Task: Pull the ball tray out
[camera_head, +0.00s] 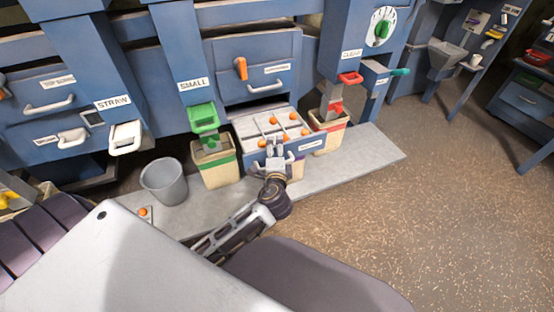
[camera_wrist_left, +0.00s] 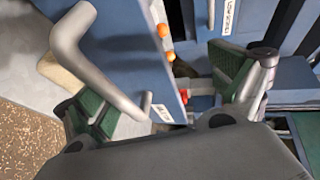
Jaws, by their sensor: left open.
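The ball tray (camera_head: 246,128) is a blue tray with a pale divided top and several orange balls, sticking out from the machine front below an upper drawer. Its front has a white label and a grey bar handle. In the left wrist view the handle (camera_wrist_left: 88,68) is a large curved bar, and the tray (camera_wrist_left: 130,50) shows behind it. My left gripper (camera_head: 275,150) is at the tray's front. Its green-padded fingers (camera_wrist_left: 165,98) are spread apart, with part of the handle between them. Whether they touch it cannot be told. My right gripper is not in view.
Cream bins stand on both sides of the tray, one under the green SMALL chute (camera_head: 203,117) and one under the red CLEAR chute (camera_head: 348,78). A grey bucket (camera_head: 164,181) stands further left on the pale platform. The brown floor (camera_head: 430,200) on the right is clear.

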